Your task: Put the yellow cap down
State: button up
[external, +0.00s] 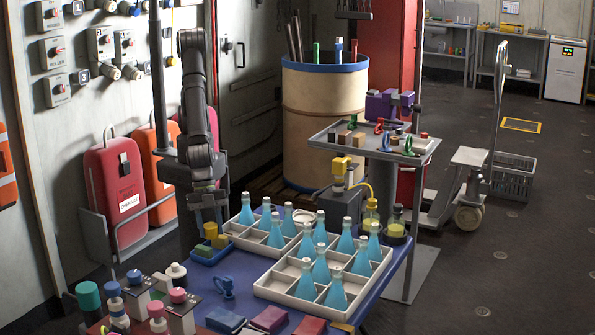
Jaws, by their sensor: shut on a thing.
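My gripper (208,221) points straight down over a small blue tray (203,260) near the left edge of the blue table. Its fingers are shut on a small yellow piece, which I take as the yellow cap (210,230). The cap sits low between the fingertips, at the level of the tray's contents.
White divided crates (262,278) with several blue flasks stand to the right of the tray. A blue cup-like piece (225,284) stands in front of it. Cloth-like pads (269,319) lie at the front edge. Capped posts (88,297) crowd the front left. A barrel (325,120) stands behind.

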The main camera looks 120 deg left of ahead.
jog(key=w+a+r, duration=0.2)
jog(key=a, duration=0.7)
jog(key=w+a+r+n, duration=0.1)
jog(key=w+a, duration=0.2)
jog(key=a, duration=0.6)
jog(key=w+a+r, duration=0.2)
jog(key=a, duration=0.7)
jog(key=a+f+n+y, duration=0.1)
jog(key=a+f+n, duration=0.1)
jog(key=a, duration=0.4)
jog(key=a+f+n+y, duration=0.1)
jog(key=a+f+n, duration=0.1)
jog(key=a+f, duration=0.3)
jog(key=a+f+n+t, duration=0.1)
jog(key=a+f+n, duration=0.2)
jog(key=a, duration=0.4)
jog(key=shift+w+a+f+y, duration=0.2)
jog(key=shift+f+y, duration=0.2)
jog(key=shift+f, duration=0.15)
